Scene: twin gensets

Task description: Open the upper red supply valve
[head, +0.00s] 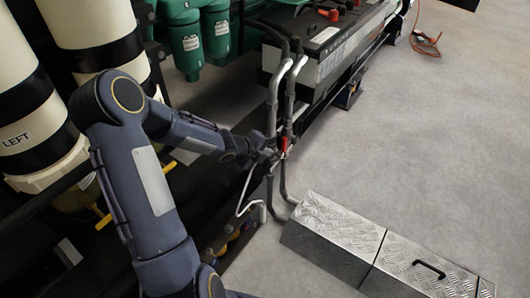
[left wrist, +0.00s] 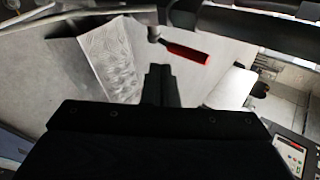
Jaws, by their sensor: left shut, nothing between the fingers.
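The red valve lever (head: 284,144) sits on the grey vertical pipes (head: 287,108) in the head view, right at my left gripper. In the left wrist view the red lever (left wrist: 187,53) lies across the upper middle, pointing right and slightly down from its pivot. My left gripper (head: 273,155) is at the pipes, close beside the lever. In the left wrist view its dark fingers (left wrist: 159,72) are shut and empty, just below the lever, with a small gap seen between them in the picture. I cannot tell whether they touch. My right gripper is not in view.
A diamond-plate metal cover (head: 332,238) lies on the floor at the lower right. A battery box (head: 325,45) with red caps stands behind the pipes. Cream-and-black cylinders (head: 98,45) and green filters (head: 215,32) stand at the left and back.

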